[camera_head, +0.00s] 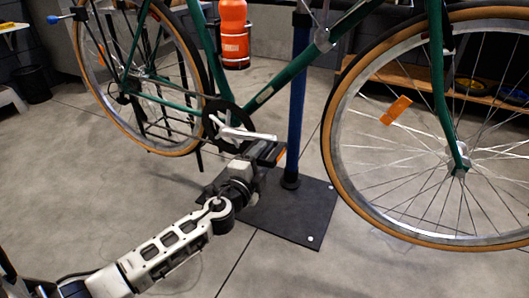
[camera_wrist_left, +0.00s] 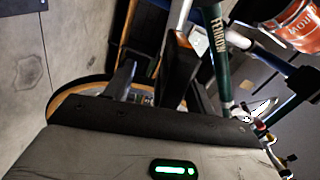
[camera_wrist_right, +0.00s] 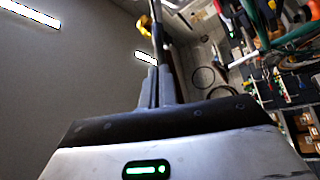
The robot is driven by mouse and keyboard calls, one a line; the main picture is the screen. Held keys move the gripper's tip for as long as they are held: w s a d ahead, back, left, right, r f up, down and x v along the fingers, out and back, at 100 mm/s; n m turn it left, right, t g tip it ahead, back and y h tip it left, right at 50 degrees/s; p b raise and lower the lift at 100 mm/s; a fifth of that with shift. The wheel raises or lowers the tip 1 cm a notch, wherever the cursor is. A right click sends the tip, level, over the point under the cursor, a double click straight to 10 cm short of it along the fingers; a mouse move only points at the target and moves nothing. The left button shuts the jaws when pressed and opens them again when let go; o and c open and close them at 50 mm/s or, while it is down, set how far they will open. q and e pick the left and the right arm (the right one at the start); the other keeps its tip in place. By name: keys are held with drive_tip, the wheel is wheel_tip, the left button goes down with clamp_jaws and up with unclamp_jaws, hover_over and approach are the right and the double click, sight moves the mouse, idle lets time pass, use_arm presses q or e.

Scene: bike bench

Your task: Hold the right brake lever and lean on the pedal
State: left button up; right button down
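The green bike (camera_head: 288,72) stands on a stand. Its pedal (camera_head: 281,154), with an orange reflector, is on the near side by the silver crank (camera_head: 240,132). My left gripper (camera_head: 262,156) is right at the pedal; whether it presses on it is hard to tell. In the left wrist view my left gripper (camera_wrist_left: 158,80) has its fingers apart, with the dark pedal (camera_wrist_left: 176,68) at the gap. In the right wrist view my right gripper (camera_wrist_right: 158,85) has its fingers close together around a thin dark bar, seemingly the right brake lever (camera_wrist_right: 158,40). The head view does not show the handlebar.
A blue stand post (camera_head: 298,95) rises from a black base plate (camera_head: 300,215). The front wheel (camera_head: 335,165) is at right, the rear wheel (camera_head: 185,140) at left. An orange bottle (camera_head: 233,40) is behind the frame. The grey floor at front is clear.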

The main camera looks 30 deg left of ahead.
use_arm(q)
drive_tip(key=shift+r, duration=0.2)
use_arm(e)
drive_tip(key=shift+a, duration=0.1)
drive_tip(key=d+f, duration=0.3)
drive_tip(key=d, duration=0.3)
drive_tip(key=shift+f, duration=0.25)
drive_tip(key=s, duration=1)
idle(0.4)
